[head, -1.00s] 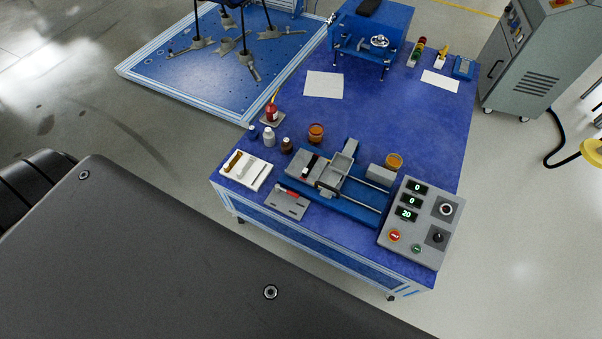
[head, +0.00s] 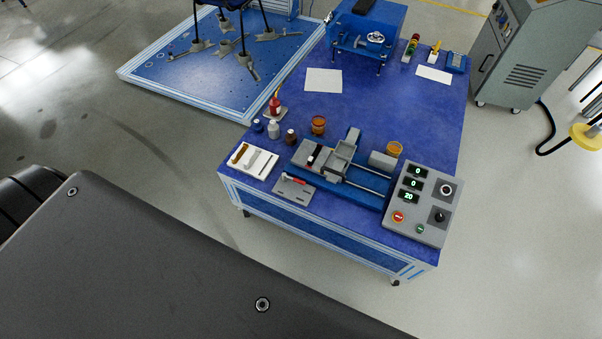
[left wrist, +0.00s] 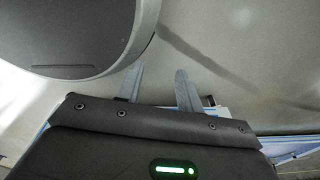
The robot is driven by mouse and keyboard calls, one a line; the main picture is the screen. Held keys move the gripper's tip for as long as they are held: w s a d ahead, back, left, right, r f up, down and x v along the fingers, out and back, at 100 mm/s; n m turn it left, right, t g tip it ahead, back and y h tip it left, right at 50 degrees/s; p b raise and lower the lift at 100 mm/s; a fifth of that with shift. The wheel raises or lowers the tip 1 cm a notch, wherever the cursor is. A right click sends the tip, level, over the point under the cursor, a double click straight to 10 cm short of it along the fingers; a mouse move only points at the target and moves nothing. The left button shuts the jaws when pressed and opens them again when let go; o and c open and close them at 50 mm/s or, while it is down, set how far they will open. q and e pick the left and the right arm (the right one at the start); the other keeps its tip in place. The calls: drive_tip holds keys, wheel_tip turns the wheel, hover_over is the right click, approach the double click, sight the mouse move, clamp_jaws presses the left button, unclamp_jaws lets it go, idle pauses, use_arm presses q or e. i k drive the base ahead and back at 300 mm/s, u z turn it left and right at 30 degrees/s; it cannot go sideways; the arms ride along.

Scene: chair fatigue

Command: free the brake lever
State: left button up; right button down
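I cannot make out which part is the brake lever. A blue bench device with rails and grey blocks (head: 341,154) sits at the front of the blue table (head: 400,110); a dark part with a red mark (head: 314,154) lies on its left block. A blue fixture (head: 345,32) with a silver round part (head: 375,38) stands at the table's back. My left gripper (left wrist: 160,84) shows in the left wrist view with its two grey fingers apart and nothing between them, above the floor. My right gripper is not in view.
A grey control box (head: 421,205) stands at the table's front right. Small bottles (head: 274,129), a white tray (head: 253,161) and a grey plate with a red-handled tool (head: 294,190) are at the front left. Chair legs (head: 243,58) stand on a blue platform (head: 195,75). The table's middle is clear.

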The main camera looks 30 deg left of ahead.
sight(295, 179)
drive_tip(key=u, duration=1.05)
